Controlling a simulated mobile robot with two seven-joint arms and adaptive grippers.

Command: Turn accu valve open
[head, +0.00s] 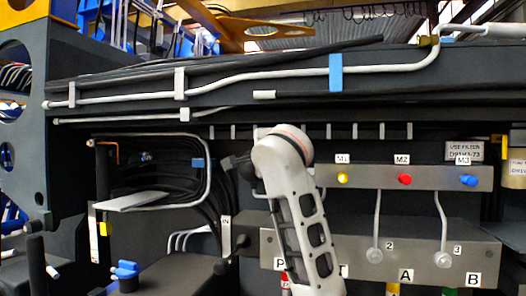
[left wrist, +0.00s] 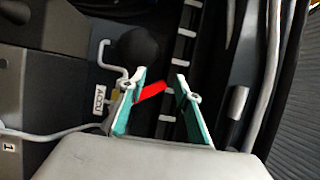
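In the left wrist view a red valve lever (left wrist: 150,92) lies at a slant between the fingers of my left gripper (left wrist: 161,76). The gripper is open, its green-lined fingers on either side of the lever. The lever's left end appears close to the left finger; I cannot tell whether they touch. A label reading ACCU (left wrist: 99,93) sits left of the fingers. The valve body is mostly hidden. In the head view an arm of mine rises in front of the panel; its gripper and the red lever cannot be made out there. My right gripper is not in view.
A black round part (left wrist: 138,46) stands just beyond the left finger, with a bent pale pipe (left wrist: 112,58) beside it. Pale pipes (left wrist: 270,75) run along the right. In the head view a panel (head: 330,178) carries yellow, red and blue knobs.

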